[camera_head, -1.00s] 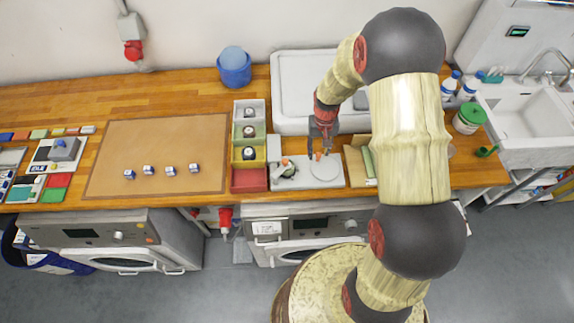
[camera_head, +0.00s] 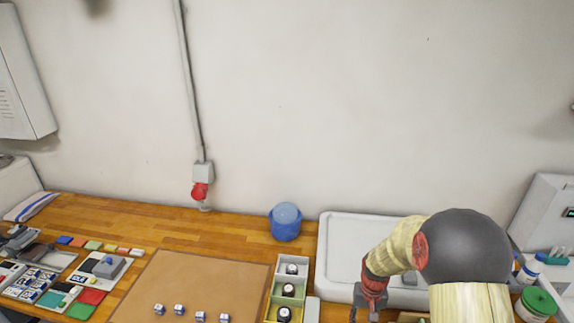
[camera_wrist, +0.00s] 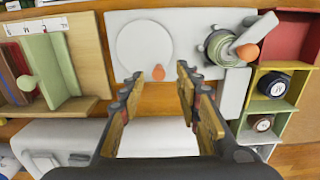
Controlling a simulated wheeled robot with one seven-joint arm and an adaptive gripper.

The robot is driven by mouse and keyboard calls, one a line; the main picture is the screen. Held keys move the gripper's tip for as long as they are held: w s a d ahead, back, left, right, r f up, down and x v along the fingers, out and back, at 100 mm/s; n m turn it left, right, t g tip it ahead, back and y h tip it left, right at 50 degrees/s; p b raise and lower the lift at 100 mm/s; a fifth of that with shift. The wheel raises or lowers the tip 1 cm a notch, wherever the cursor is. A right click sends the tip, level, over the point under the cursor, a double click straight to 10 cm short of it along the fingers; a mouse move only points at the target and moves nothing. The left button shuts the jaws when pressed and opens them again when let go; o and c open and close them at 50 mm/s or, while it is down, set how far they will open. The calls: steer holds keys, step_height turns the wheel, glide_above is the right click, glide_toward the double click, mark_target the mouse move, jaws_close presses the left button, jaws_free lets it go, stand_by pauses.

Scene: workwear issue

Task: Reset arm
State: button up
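My gripper (camera_head: 368,302) is at the lower edge of the head view, over the worktop in front of the white basin. In the wrist view my gripper (camera_wrist: 158,88) has its two fingers apart with nothing between them. My gripper appears apart from these. The device is cut off below the head view.
A divided rack (camera_head: 270,314) holding dark round items stands left of the gripper. A brown mat (camera_head: 190,280) carries several small blue-white blocks. A green-lidded jar (camera_head: 538,302) stands right.

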steer(key=s+a+r+n+t+b, duration=0.1)
steer(key=s+a+r+t+b, duration=0.2)
steer(key=s+r+b, duration=0.5)
steer(key=s+a+r+n+t+b, duration=0.1)
steer(key=s+a+r+b, duration=0.3)
steer(key=s+r+b, duration=0.4)
steer(key=s+t+b, duration=0.1)
steer(key=s+b, duration=0.1)
steer(key=s, duration=0.4)
steer(key=shift+s+a+r+t, duration=0.15)
steer(key=shift+s+a+t, duration=0.15)
steer(key=shift+t, duration=0.1)
steer(key=shift+w, duration=0.1)
steer(key=shift+c, duration=0.3)
stand_by(0.3)
